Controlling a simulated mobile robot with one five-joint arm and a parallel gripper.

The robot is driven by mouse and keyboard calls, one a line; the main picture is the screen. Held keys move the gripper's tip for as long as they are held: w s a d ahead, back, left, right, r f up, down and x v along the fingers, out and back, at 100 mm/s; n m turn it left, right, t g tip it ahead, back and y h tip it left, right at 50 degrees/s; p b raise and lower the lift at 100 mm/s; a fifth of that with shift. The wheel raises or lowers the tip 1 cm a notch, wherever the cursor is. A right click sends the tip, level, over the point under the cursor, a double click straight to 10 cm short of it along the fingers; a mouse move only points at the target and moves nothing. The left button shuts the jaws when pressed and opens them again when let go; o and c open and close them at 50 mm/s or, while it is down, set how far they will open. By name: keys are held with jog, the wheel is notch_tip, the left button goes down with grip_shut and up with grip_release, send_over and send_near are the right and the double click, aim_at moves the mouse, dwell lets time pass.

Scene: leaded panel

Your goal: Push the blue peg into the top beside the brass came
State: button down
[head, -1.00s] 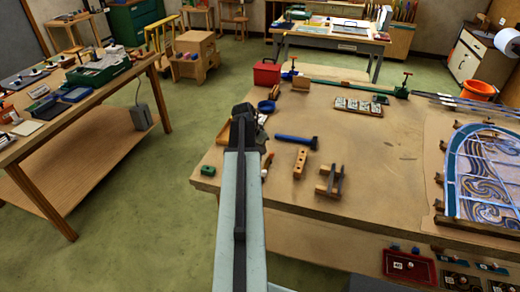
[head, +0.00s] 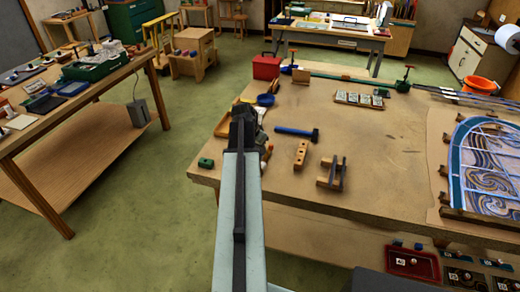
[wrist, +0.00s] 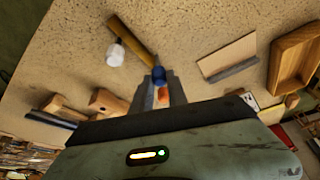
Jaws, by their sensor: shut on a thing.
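My gripper (wrist: 167,90) shows in the wrist view, with its fingers shut on the blue peg (wrist: 158,75). An orange part shows between the fingers just behind the blue end. The peg is held over the bench top. In the head view my gripper (head: 243,112) is at the bench's left side, and my arm hides the peg there. The leaded panel (head: 492,165) lies on a board at the bench's right, far from my gripper. Its right part is cut off by the frame, and I cannot pick out the brass came.
On the bench (head: 370,200) are a blue-handled hammer (head: 297,132), a holed wooden block (head: 301,153), a wooden fixture (head: 331,174) and a red box (head: 266,67). A white-headed mallet (wrist: 116,53) and a wooden tray (wrist: 297,55) lie near my gripper.

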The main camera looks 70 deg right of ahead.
jog(key=shift+f+b, duration=0.75)
jog(key=c, duration=1.2)
grip_release()
jog(key=shift+c, duration=0.2)
jog(key=p+v, duration=0.7)
jog(key=v, duration=0.1)
